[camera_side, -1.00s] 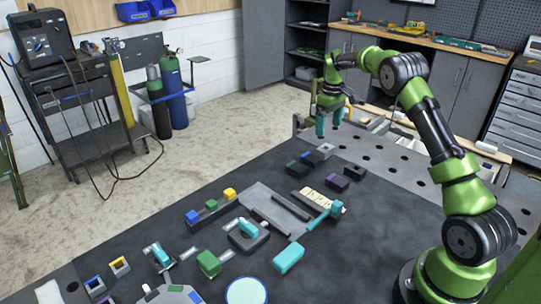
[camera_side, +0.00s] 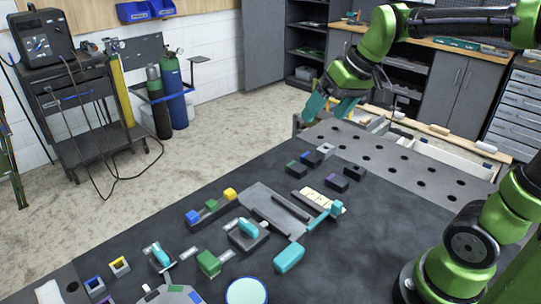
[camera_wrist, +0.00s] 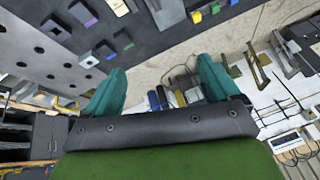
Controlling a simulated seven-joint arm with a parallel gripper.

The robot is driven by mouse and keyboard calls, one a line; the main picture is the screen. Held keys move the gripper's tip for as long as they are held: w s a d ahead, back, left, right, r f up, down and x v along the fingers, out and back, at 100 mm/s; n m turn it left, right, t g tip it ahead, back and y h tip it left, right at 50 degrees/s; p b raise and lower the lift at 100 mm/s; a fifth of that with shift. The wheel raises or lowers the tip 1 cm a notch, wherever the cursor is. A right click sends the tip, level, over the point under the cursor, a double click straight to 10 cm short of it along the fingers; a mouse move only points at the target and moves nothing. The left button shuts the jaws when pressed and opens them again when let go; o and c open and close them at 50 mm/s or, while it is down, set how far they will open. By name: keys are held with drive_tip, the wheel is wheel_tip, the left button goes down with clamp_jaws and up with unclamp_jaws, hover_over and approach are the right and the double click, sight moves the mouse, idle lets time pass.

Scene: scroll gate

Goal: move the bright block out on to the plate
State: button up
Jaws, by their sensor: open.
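My gripper (camera_side: 330,108), with teal fingers, is open and empty, high beyond the far edge of the dark mat. The wrist view also shows its spread fingers (camera_wrist: 160,85) with nothing between them. A grey slotted fixture (camera_side: 262,198) with dark bars lies mid-mat, a cyan handle (camera_side: 337,208) at its right end. A cyan block (camera_side: 289,257) lies in front of it. A yellow block (camera_side: 230,194) sits on a dark rail. I cannot tell which block is the bright one.
The dark mat (camera_side: 400,215) is bare at right. Green (camera_side: 209,262) and cyan-topped pieces (camera_side: 160,256) stand front left. Small dark blocks (camera_side: 338,182) sit near the far edge. A perforated metal table (camera_side: 425,175) lies beyond, with low white rails.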

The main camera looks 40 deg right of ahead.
drive_tip(key=s+a+f+t, duration=0.1)
drive_tip(key=s+a+f, duration=0.1)
drive_tip(key=s, duration=0.3)
drive_tip(key=s+a+f+m+t, duration=0.1)
drive_tip(key=s+a, duration=0.3)
drive_tip(key=s, duration=0.1)
drive_tip(key=shift+f+y, duration=0.35)
drive_tip(key=shift+y, duration=0.05)
